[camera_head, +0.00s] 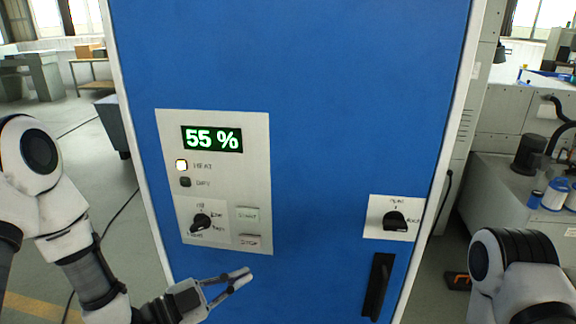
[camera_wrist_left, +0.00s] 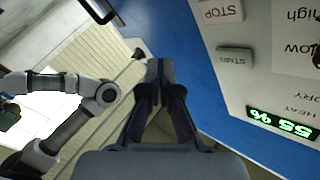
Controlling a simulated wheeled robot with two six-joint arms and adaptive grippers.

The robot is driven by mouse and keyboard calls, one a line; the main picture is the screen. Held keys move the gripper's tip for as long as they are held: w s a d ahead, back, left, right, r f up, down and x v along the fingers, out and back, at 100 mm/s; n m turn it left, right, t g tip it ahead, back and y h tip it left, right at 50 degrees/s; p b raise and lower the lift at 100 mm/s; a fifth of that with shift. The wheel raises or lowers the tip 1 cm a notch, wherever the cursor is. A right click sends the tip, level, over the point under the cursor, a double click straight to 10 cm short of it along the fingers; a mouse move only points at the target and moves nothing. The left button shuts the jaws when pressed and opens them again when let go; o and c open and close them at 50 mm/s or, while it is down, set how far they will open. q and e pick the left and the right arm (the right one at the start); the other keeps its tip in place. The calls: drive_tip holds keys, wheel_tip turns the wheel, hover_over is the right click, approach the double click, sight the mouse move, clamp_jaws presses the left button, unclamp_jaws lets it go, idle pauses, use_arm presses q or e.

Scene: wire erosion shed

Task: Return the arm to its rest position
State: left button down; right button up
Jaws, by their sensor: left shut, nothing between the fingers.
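My left gripper (camera_head: 241,279) is in front of the blue cabinet (camera_head: 330,100), just below the light grey control panel (camera_head: 259,160). It is shut and empty, with its fingertips near the STOP button (camera_head: 249,239). In the left wrist view the shut fingers (camera_wrist_left: 158,68) point along the cabinet, with the START button (camera_wrist_left: 235,56) and STOP button to their right. The panel's display (camera_head: 212,139) reads 55 %, and a lamp (camera_head: 181,166) beside HEAT is lit. My right arm shows at the right edge of the head view; its gripper is out of frame.
A dark knob (camera_head: 200,221) sits on the panel. A second knob (camera_head: 395,221) and a black vertical handle (camera_head: 378,286) are on the cabinet's right side. A bench (camera_head: 510,185) with blue-and-white canisters stands at right. Open floor lies at left.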

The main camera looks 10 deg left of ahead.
use_arm(q)
drive_tip(key=s+a+f+n+g+y+b, duration=0.1)
drive_tip(key=s+f+n+g+y, duration=0.4)
drive_tip(key=f, duration=1)
drive_tip(key=s+a+f+n+g+y+b, duration=0.1)
drive_tip(key=s+f+n+y, duration=0.15)
drive_tip(key=s+f, duration=0.75)
drive_tip(key=s+a+f+n+g+y, duration=0.6)
drive_tip(key=s+a+f+n, duration=0.2)
drive_tip(key=f+n, duration=0.1)
drive_tip(key=shift+s+a+f, duration=0.15)
drive_tip(key=shift+s+f, duration=0.1)
drive_tip(key=shift+f, duration=0.05)
